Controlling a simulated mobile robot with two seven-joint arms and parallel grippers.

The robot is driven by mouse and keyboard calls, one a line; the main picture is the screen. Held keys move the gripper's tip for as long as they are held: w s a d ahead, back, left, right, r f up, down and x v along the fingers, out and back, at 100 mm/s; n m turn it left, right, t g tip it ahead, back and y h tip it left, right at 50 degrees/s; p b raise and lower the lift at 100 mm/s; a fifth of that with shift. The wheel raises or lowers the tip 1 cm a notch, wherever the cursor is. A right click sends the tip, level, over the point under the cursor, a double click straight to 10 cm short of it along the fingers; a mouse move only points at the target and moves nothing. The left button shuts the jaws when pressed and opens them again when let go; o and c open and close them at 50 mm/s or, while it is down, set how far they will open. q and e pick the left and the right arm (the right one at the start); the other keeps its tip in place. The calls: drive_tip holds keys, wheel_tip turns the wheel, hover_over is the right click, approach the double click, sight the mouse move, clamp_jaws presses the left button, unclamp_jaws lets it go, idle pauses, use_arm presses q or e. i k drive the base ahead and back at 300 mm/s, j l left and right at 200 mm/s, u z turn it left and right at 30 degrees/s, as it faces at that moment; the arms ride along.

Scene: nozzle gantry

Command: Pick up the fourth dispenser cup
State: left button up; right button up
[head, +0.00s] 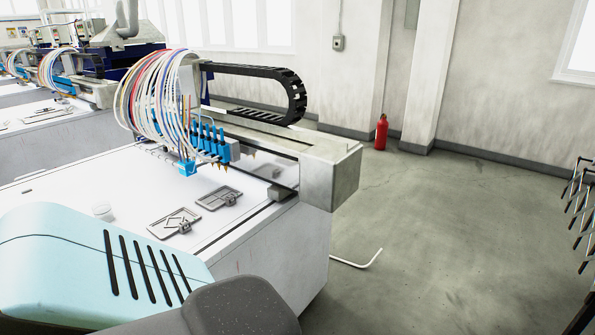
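A small pale cup-like object (103,211) stands on the white table (75,185), left of two flat grey plates. It is whitish and hard to make out against the table top. I cannot tell whether it is the fourth dispenser cup. A row of blue dispensers (211,143) with gold-coloured tips hangs from the gantry (325,165) above the table. Neither of my grippers shows in the head view. A teal and dark grey body part, which looks like mine, covers the lower left and hides the table's near edge there.
Two flat grey plates with clips, one nearer (173,222) and one farther (218,198), lie on the table. Looped coloured tubes (150,95) rise over the gantry. A red fire extinguisher (381,132) stands by the wall. Open floor (450,220) lies right; a dark rack (582,210) is far right.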

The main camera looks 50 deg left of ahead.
sight(102, 210)
drive_tip(key=u, duration=1.2)
